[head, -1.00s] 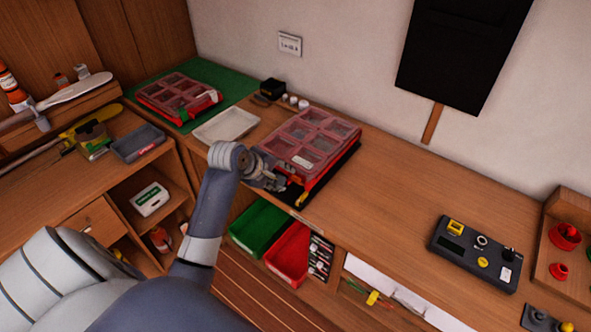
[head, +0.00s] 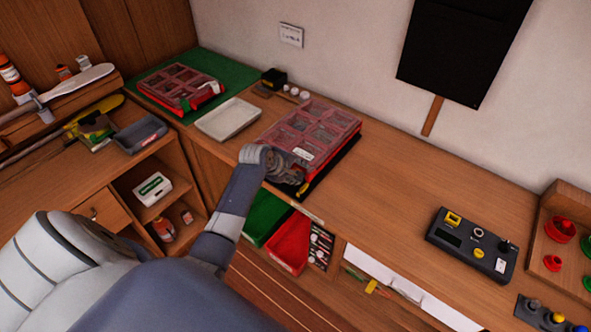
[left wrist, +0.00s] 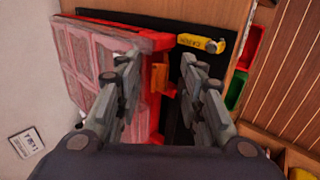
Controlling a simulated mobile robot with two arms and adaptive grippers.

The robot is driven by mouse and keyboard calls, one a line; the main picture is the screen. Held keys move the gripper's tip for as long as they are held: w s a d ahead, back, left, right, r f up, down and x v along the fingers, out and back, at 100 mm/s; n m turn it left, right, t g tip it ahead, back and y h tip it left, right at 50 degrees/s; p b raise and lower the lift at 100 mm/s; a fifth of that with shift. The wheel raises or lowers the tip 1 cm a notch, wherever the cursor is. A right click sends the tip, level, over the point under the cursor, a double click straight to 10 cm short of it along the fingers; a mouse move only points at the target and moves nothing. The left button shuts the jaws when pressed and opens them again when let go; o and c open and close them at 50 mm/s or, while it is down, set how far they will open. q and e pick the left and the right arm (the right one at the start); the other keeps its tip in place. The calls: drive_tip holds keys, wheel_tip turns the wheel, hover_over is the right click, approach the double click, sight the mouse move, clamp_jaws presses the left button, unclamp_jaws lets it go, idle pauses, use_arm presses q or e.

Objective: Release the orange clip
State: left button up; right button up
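A red case (head: 345,123) with a clear, divided lid lies on a black mat (head: 340,172) on the bench. It also shows in the left wrist view (left wrist: 85,55). The orange clip (left wrist: 159,80) is at the case's red edge in the left wrist view, between my left gripper's two fingers. My left gripper (left wrist: 160,62) is open, with a gap between the fingers; I cannot tell whether either touches the clip. In the head view my left gripper (head: 301,172) is at the case's front edge and hides the clip. My right gripper is not in view.
A yellow labelled piece (left wrist: 201,44) lies on the mat near the fingers. A white tray (head: 228,119) and a second red case (head: 180,88) stand to the left. Red (head: 289,243) and green bins sit below the bench edge. The bench right of the case is clear up to a control box (head: 472,243).

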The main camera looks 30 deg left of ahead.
use_arm(q)
drive_tip(key=shift+w+f, duration=0.1)
drive_tip(key=shift+f, duration=0.05)
clamp_jaws()
drive_tip(key=shift+s+f+t+b, duration=0.45)
drive_tip(key=shift+f+t+b, duration=0.1)
drive_tip(key=shift+t, duration=0.05)
drive_tip(key=t+b, duration=0.1)
drive_tip(key=f+b, duration=0.1)
drive_tip(key=shift+s+t+b, duration=0.3)
drive_tip(key=shift+s+t, duration=0.05)
drive_tip(key=shift+t, duration=0.05)
drive_tip(key=shift+s+t+b, duration=0.15)
drive_tip(key=shift+t+b, duration=0.35)
drive_tip(key=shift+b, duration=0.25)
drive_tip(key=shift+r, duration=0.1)
